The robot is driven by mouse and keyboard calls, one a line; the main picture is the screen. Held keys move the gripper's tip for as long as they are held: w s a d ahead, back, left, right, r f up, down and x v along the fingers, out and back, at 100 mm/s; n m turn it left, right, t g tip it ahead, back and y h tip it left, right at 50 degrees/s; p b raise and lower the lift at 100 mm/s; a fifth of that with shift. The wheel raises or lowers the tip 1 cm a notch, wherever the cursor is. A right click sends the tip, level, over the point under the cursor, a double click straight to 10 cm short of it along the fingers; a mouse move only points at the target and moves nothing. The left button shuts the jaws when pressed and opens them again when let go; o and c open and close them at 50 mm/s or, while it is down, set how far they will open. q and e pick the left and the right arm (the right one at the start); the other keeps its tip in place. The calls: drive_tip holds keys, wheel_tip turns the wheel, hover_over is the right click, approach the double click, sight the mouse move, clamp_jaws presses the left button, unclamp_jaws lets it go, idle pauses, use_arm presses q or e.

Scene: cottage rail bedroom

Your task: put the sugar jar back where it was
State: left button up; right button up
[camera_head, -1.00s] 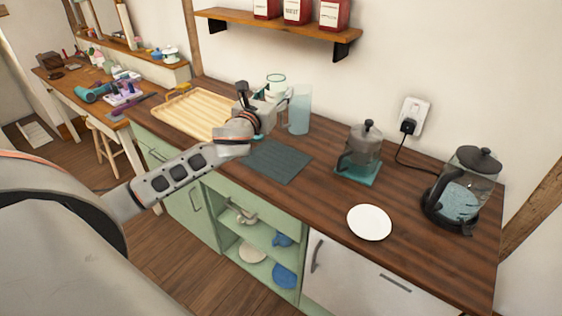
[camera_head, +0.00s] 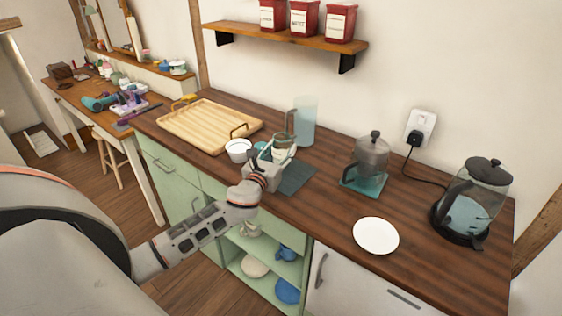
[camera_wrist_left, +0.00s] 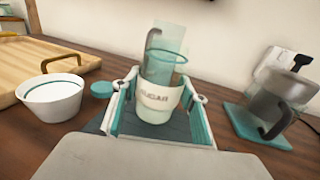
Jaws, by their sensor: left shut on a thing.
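The sugar jar (camera_wrist_left: 157,101), pale with a "SUGAR" label and a clear upper part with a green rim, stands upright between the fingers of my left gripper (camera_wrist_left: 165,90). In the head view the jar (camera_head: 283,148) is partly hidden by my left gripper (camera_head: 275,157), which is shut on it. The jar is over or at the dark teal mat (camera_head: 297,176); I cannot tell whether its base touches. A round teal lid (camera_wrist_left: 102,88) lies left of the gripper. My right gripper is out of view.
A white bowl (camera_head: 238,151) and wooden tray (camera_head: 208,127) are to the left. A clear pitcher (camera_head: 305,122) stands behind the jar. A coffee pot (camera_head: 371,155), white plate (camera_head: 376,236) and kettle (camera_head: 474,200) are to the right. Counter around the plate is clear.

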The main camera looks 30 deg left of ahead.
sight(281, 159)
use_arm(q)
wheel_tip(281, 159, down, 3)
drive_tip(key=shift+r+b, duration=0.1)
drive_tip(key=shift+b, duration=0.45)
drive_tip(key=shift+f, duration=0.5)
drive_tip(key=o, duration=1.4)
drive_tip(key=shift+f, duration=0.15)
